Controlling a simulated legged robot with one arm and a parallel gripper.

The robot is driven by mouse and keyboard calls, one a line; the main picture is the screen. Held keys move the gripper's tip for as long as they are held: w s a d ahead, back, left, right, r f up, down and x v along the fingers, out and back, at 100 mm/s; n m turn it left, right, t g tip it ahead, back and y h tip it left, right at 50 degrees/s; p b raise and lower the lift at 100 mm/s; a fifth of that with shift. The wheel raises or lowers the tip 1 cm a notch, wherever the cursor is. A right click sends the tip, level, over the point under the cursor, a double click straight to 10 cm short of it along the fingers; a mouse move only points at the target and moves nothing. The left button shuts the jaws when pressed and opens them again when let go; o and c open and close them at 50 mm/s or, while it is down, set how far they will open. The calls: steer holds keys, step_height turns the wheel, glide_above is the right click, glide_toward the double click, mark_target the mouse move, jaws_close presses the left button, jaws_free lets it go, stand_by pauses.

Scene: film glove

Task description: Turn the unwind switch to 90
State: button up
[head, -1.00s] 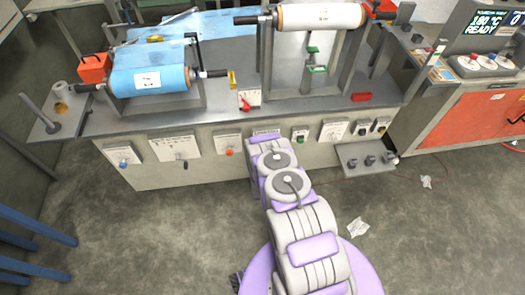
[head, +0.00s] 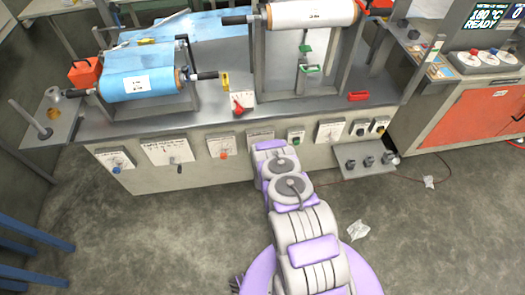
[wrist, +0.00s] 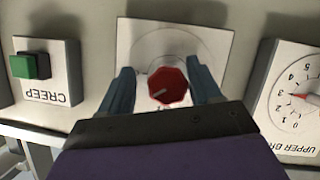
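A red faceted knob (wrist: 168,86) sits on a pale plate (wrist: 215,42) with a faint arc around the knob, in the wrist view. The plate's lettering is mostly hidden behind my gripper, so I cannot read its name. My gripper (wrist: 163,78) is open, with one blue finger on each side of the knob and a visible gap on both sides. In the head view a small part of a plate (head: 260,133) shows above my arm on the bench front. My arm hides the knob and my gripper there.
A green CREEP button (wrist: 25,66) stands to the left in the wrist view. A numbered dial (wrist: 297,98) with a red pointer stands close on the right. The bench (head: 100,130) carries a blue roll (head: 135,85) and a white roll (head: 312,14). Crumpled paper (head: 357,229) lies on the floor.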

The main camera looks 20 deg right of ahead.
steer(key=shift+d, duration=0.1)
steer(key=shift+c, duration=1.4)
steer(key=shift+a+r, duration=0.1)
steer(key=shift+a, duration=0.75)
steer(key=c, duration=0.4)
steer(key=shift+c, duration=1.1)
steer(key=shift+d, duration=0.35)
steer(key=shift+a, duration=0.15)
